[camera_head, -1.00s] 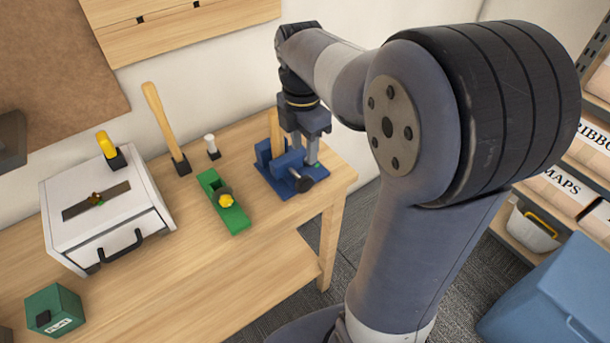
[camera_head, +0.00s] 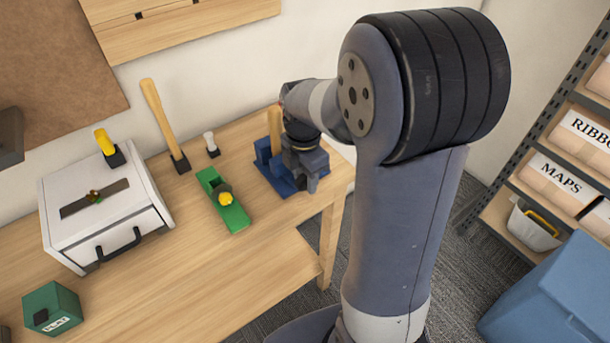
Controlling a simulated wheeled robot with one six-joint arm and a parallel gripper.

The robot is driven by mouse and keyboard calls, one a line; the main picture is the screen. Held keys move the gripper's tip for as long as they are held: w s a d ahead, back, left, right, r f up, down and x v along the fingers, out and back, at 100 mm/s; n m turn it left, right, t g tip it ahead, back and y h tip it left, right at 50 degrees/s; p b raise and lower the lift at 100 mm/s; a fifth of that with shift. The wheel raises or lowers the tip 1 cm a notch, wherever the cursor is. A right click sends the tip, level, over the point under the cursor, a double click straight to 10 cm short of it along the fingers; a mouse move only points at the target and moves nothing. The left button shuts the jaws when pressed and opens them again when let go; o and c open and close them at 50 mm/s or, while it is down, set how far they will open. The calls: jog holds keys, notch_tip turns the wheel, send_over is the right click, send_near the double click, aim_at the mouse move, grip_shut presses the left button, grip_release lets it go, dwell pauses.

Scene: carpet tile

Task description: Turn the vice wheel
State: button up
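The blue vice (camera_head: 264,152) stands on the right end of the wooden workbench, with an upright wooden piece (camera_head: 274,128) at it. My gripper (camera_head: 312,186) is at the front right of the vice, pointing down and forward, over the place where the dark wheel showed earlier. The wheel is hidden behind my gripper now. I cannot tell whether the fingers are open or closed on the wheel.
A green block with a yellow knob (camera_head: 225,199) lies left of the vice. A white drawer box (camera_head: 70,232), a tall wooden handle (camera_head: 163,122) and a green box (camera_head: 52,311) stand further left. A blue bin (camera_head: 560,300) and shelves are at right.

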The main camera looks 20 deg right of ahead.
jog(key=shift+c, duration=0.3)
grip_shut()
jog(key=h, duration=0.2)
jog(key=t+h, duration=0.1)
jog(key=shift+s+a+h+b, duration=0.1)
jog(key=shift+a+h+b, duration=0.25)
jog(key=shift+h, duration=0.05)
jog(key=shift+a+f+t+h+b, duration=0.15)
jog(key=shift+t+h+b, duration=0.55)
jog(key=shift+h, duration=1)
jog(key=shift+s, duration=0.1)
jog(key=shift+o, duration=0.3)
grip_release()
